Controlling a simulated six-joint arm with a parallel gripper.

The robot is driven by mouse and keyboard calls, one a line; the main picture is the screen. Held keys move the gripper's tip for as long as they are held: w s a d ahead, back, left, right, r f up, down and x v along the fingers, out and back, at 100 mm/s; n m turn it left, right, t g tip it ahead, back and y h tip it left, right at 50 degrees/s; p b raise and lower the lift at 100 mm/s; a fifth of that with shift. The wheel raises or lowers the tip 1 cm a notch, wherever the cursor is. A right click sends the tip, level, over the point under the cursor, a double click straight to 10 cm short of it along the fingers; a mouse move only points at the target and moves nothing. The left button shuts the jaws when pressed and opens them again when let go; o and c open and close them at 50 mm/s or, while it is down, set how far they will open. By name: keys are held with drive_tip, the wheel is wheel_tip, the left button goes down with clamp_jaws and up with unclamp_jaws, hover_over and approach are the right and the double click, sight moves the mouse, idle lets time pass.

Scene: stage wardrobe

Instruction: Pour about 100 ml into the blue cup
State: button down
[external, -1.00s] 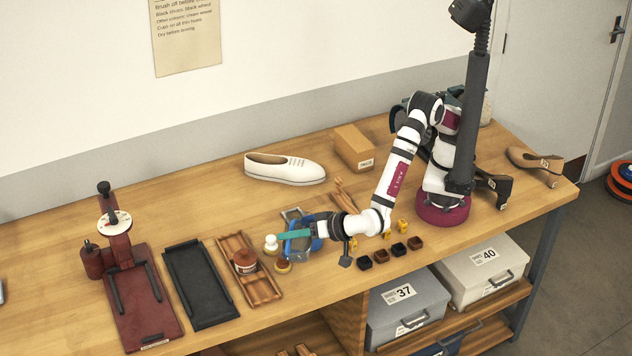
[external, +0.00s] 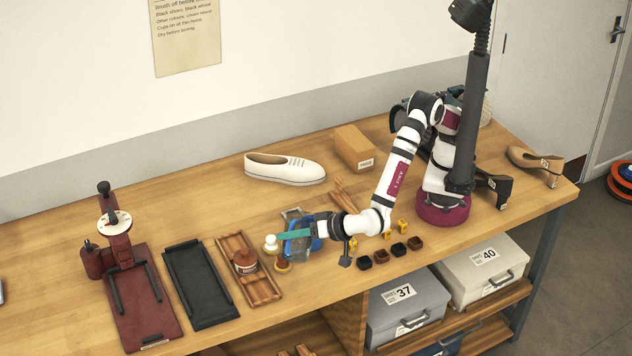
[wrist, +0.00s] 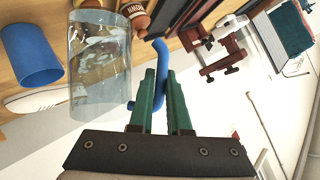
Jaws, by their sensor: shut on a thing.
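My gripper (wrist: 158,95) has green fingers shut on the blue handle (wrist: 160,75) of a clear jug (wrist: 98,65). In the external view, my gripper (external: 295,235) holds the jug (external: 299,250) low over the bench, and the jug looks tilted. Pale liquid shows inside it in the wrist view. The blue cup (wrist: 30,55) stands apart to the left of the jug in the wrist view. In the external view the cup is hard to separate from the blue parts around the jug. Its inside and any liquid in it are not visible.
A wooden tray (external: 224,244) with a brown-lidded jar (external: 245,262) lies left of the jug. A white-knobbed item (external: 271,243) stands close by. Small dark pots (external: 381,256) sit right of the gripper. A white shoe (external: 285,168) lies behind. Bare bench lies at back left.

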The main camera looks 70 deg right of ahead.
idle(0.6)
drive_tip(key=a+f+n+h+b, duration=0.1)
drive_tip(key=a+f+n+h, duration=0.2)
drive_tip(key=a, duration=0.3)
drive_tip(key=shift+f+n+h+b, duration=0.35)
drive_tip(key=shift+f+n, duration=0.25)
drive_tip(key=shift+f, duration=0.3)
drive_tip(key=shift+s, duration=0.1)
idle(1.2)
